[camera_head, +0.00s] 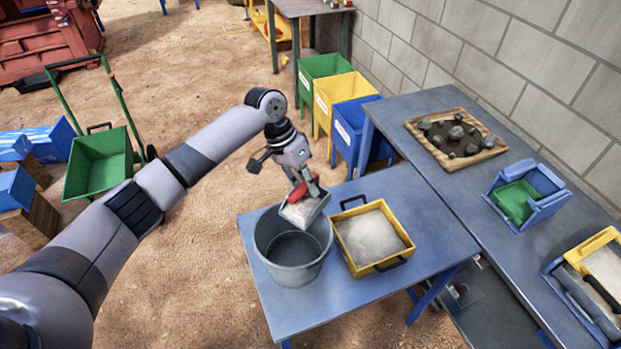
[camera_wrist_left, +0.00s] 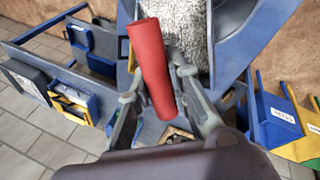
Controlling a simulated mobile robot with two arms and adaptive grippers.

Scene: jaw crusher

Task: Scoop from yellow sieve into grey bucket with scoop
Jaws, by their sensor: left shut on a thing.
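My left gripper (camera_head: 308,186) is shut on the red handle of the scoop (camera_head: 303,210). The scoop is held above the rim of the grey bucket (camera_head: 270,256), over its upper right part, and carries pale grainy material. The bucket stands on the blue table, and the part of its inside that shows looks dark and empty. The yellow sieve (camera_head: 345,246) sits just right of the bucket, filled with pale material. In the left wrist view the red handle (camera_wrist_left: 152,65) lies between the fingers, with the filled scoop (camera_wrist_left: 178,35) beyond it. My right gripper is not in view.
The blue table (camera_head: 432,232) has bare room right of the sieve. A second blue table (camera_head: 470,186) holds a wooden tray of rocks (camera_head: 492,152), a blue and green box (camera_head: 540,208) and another yellow-framed sieve (camera_head: 592,246). Green, yellow and blue bins (camera_head: 345,136) stand behind.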

